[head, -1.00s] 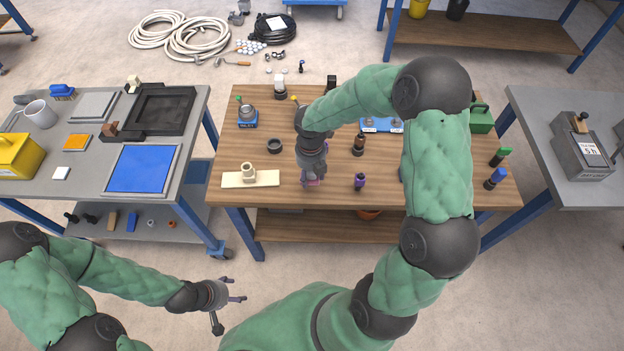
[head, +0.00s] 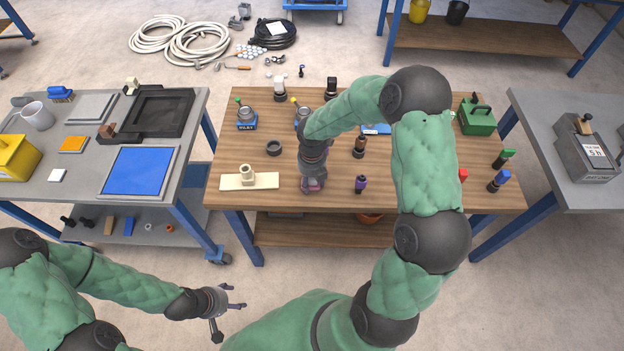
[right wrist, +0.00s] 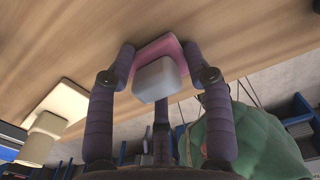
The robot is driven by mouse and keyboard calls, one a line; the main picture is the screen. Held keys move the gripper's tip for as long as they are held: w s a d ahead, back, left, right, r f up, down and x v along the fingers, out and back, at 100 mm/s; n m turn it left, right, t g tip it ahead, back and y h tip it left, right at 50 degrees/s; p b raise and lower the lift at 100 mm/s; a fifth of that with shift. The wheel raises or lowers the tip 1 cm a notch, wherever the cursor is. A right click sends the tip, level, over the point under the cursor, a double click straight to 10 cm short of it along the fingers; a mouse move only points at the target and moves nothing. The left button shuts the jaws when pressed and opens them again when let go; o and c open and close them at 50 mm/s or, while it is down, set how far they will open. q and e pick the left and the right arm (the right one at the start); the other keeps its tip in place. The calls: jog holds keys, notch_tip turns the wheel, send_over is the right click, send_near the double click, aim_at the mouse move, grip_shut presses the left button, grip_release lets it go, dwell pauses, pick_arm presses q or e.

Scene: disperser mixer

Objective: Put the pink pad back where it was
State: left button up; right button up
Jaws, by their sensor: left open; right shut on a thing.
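The pink pad (right wrist: 151,48) shows between the fingers of my right gripper (right wrist: 158,62) in the right wrist view. A pale grey block (right wrist: 158,80) sits in front of the pad on the camera side. My right gripper is shut on the pad, low at the front of the wooden table (head: 285,190). In the head view the hand mostly hides the pad, and only a little pink shows. I cannot tell whether the pad touches the tabletop. My left gripper (head: 241,298) is open and empty, in front of the tables and clear of them.
A cream board with a knob (head: 262,181) lies left of my right gripper. A purple-topped bottle (head: 361,184) stands to its right, with a brown bottle (head: 360,147) behind. A dark ring (head: 274,148) lies behind the board. The tabletop between the board and hand is clear.

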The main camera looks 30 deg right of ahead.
jog(key=o, duration=1.1)
notch_tip(320, 180, up, 12)
jog(key=p, duration=0.4)
jog(key=shift+r, duration=0.1)
